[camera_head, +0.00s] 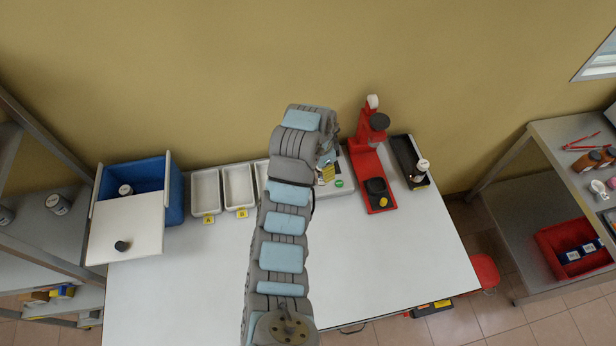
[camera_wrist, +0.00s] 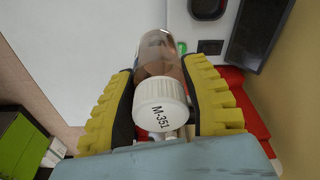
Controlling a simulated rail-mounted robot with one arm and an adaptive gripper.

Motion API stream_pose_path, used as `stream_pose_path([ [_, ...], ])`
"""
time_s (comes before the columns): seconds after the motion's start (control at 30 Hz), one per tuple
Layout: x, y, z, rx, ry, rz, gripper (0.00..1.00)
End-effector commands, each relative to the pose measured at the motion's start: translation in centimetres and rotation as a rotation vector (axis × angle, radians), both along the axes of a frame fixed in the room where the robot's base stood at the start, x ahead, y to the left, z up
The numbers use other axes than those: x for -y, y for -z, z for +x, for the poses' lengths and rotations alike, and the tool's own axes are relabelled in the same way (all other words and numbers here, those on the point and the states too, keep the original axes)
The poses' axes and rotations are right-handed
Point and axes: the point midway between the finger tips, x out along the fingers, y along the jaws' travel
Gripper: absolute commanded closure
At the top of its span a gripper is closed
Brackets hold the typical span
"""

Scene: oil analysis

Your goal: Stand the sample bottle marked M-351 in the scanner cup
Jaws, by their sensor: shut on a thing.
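The brown sample bottle (camera_wrist: 158,55) has a white cap (camera_wrist: 154,103) marked M-351. My gripper (camera_wrist: 160,85) is shut on it, with a yellow padded finger on each side; the cap faces the wrist camera. In the head view my gripper (camera_head: 327,170) is above the back middle of the table, largely hidden by my arm. I cannot tell for certain that this holder is the scanner cup.
A white device (camera_head: 345,187) with a green button is beside the red stand. A black tray (camera_head: 405,152) with a white-capped bottle (camera_head: 422,165) stands right. White trays (camera_head: 205,211) and a blue box (camera_head: 175,192) stand left. The front of the white table (camera_head: 400,270) is clear.

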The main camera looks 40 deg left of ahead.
Motion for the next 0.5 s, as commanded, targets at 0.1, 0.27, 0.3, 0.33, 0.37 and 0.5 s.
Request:
stream_pose_path([
  [0.1, -2.1, 0.1, -3.8, -0.007, 0.067, 0.001, 0.93],
  [0.27, -3.9, 0.0, -7.8, -0.004, 0.176, 0.003, 0.93],
  [0.3, -4.1, 0.0, -8.4, -0.004, 0.198, 0.003, 0.93],
  [0.33, -4.2, 0.0, -8.8, -0.004, 0.212, 0.003, 0.93],
  [0.37, -4.3, 0.1, -9.1, -0.004, 0.222, 0.002, 0.93],
  [0.5, -4.7, 0.5, -9.1, 0.001, 0.244, 0.0, 0.93],
])
